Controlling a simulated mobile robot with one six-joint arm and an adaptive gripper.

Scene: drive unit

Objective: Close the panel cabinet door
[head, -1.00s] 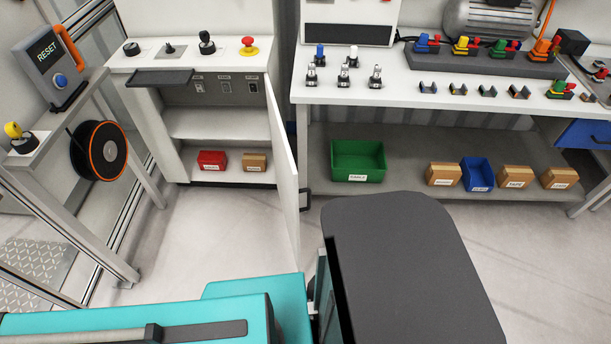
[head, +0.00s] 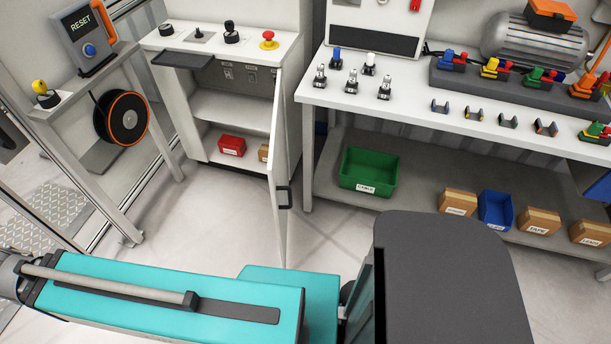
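The panel cabinet (head: 186,117) stands at the upper left of centre in the head view, with two inner shelves showing. Its white door (head: 279,185) stands wide open, swung out toward me on the cabinet's right side. A dark handle (head: 284,197) sits on the door's right face. A red box (head: 232,145) and a partly hidden cardboard box (head: 263,153) are on the lower shelf. My gripper is not in the view. Teal and dark grey parts of my own body fill the bottom of the picture.
A workbench (head: 420,101) with a lower shelf stands to the right, holding a green crate (head: 368,172) and several small boxes. A frame with a cable reel (head: 122,117) and RESET box (head: 88,34) is on the left. The floor (head: 215,215) before the cabinet is clear.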

